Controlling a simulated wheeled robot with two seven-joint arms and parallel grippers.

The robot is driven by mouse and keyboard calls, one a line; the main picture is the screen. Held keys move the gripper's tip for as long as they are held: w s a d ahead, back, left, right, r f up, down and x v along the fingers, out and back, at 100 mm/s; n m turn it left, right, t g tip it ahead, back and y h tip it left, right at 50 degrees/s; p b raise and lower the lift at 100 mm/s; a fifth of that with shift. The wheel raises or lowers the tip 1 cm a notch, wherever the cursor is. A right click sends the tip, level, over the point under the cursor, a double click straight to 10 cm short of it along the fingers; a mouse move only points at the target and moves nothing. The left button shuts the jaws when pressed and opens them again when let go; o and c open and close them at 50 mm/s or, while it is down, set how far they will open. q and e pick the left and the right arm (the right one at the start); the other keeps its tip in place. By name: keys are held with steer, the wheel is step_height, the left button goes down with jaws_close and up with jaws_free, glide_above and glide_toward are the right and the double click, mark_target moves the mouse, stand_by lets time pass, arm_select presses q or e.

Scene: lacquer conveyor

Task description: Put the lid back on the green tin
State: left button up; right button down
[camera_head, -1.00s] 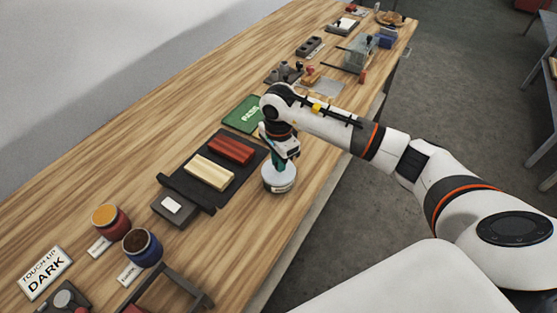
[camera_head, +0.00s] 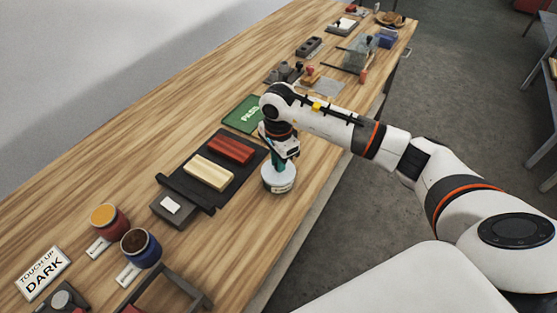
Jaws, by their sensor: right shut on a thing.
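My right gripper (camera_head: 279,163) points down over a pale round tin (camera_head: 279,184) with a small label, near the table's front edge. It is shut on a small teal-green thing (camera_head: 278,158), mostly hidden by the fingers. The teal thing is right at the top of the pale tin; I cannot tell whether it is a lid's knob or something else, or whether a lid is seated. No tin with a plainly green body shows. My left gripper is not in view.
A dark tray (camera_head: 223,190) with a red block (camera_head: 231,149) and a cream block (camera_head: 208,172) lies left of the gripper. A red tin (camera_head: 117,223) and a blue tin (camera_head: 151,256) stand open lower left. A green mat (camera_head: 240,112) lies behind.

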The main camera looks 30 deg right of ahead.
steer(key=c, duration=0.7)
jaws_free()
steer(key=shift+c, duration=0.2)
steer(key=shift+r+p, duration=1.8)
steer(key=shift+r, duration=1.7)
jaws_close()
